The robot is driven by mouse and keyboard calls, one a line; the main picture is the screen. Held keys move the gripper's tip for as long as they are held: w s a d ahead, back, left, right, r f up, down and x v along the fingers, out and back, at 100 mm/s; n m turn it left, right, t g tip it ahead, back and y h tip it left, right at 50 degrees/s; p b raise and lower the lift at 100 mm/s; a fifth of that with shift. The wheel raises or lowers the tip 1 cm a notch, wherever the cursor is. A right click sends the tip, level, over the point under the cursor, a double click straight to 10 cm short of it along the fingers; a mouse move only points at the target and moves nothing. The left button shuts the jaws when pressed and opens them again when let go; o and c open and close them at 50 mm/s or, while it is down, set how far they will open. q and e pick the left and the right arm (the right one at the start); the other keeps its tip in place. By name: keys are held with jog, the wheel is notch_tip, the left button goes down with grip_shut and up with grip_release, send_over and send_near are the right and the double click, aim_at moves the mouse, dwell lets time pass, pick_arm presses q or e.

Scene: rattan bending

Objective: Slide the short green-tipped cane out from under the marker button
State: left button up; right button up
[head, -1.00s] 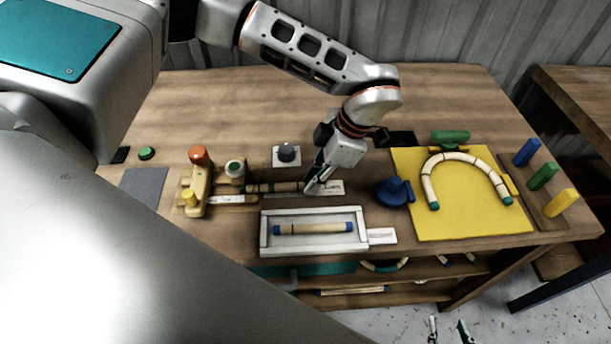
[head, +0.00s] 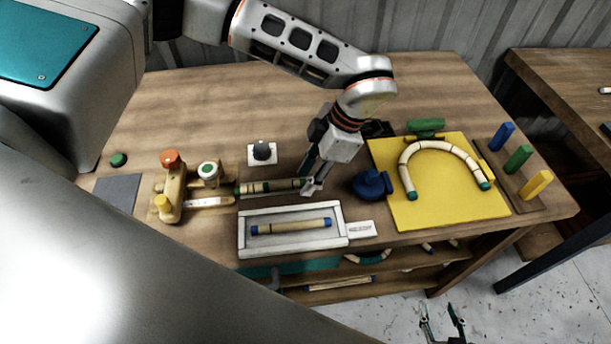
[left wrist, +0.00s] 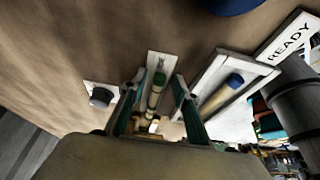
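The short green-tipped cane (head: 268,187) lies along a pale plate on the bench, right of the wooden fixture. The marker button (head: 208,170), white with a green top, stands on that fixture, left of the cane's left end, and the cane looks clear of it. My left gripper (head: 311,180) is at the cane's right end. In the left wrist view its fingers (left wrist: 158,82) stand apart on both sides of the cane (left wrist: 155,98), with gaps beside the green tip. My right gripper (head: 443,322) is low at the bottom edge, open and empty.
A white tray (head: 242,240) holding a blue-tipped cane lies in front. A grey knob (head: 262,150) stands behind. A blue knob (head: 372,184) and a yellow board (head: 440,205) with a bent cane are right. The bench's back area is free.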

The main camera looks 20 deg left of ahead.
pick_arm(q)
jog(key=v, duration=0.8)
jog(key=shift+s, duration=0.3)
dwell(0.6)
